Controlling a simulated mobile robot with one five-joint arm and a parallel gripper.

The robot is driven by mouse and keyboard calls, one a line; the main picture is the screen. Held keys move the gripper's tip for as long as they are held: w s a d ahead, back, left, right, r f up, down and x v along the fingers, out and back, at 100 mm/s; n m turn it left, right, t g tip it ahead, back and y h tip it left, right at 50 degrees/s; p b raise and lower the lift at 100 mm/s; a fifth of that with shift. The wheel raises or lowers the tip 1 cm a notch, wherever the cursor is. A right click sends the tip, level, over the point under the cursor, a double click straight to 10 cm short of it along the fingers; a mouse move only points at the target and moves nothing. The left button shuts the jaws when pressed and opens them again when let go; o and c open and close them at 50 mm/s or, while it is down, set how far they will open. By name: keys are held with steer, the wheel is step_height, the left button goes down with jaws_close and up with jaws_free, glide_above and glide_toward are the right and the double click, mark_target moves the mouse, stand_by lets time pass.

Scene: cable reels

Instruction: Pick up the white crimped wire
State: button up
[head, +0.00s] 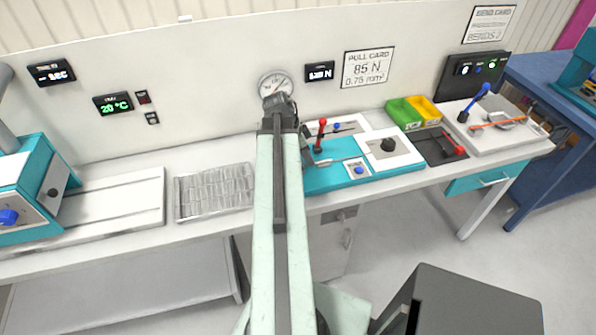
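I cannot make out a separate white crimped wire at this size. A grey metal tray (178,213) on the bench to the left of my arm holds several pale, thin strips or slots, too small to tell apart. My arm reaches forward over the bench between this tray and the teal pull tester (323,180). My gripper is mostly hidden behind the arm's end, near the tester's left side. Its fingers cannot be made out, nor whether they hold anything.
A red-handled lever (321,134) rises from the tester. Green (403,112) and yellow (424,110) bins stand to its right, near a bend fixture with a blue-knobbed lever (478,97). A teal machine (30,190) stands at the left. The bench's front strip is clear.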

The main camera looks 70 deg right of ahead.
steer(key=b+x, duration=0.1)
steer(key=x, duration=0.2)
steer(key=shift+w+f+b, duration=0.1)
steer(key=shift+f+b, duration=0.05)
steer(key=shift+b, duration=0.25)
jaws_close()
steer(key=shift+r, duration=0.25)
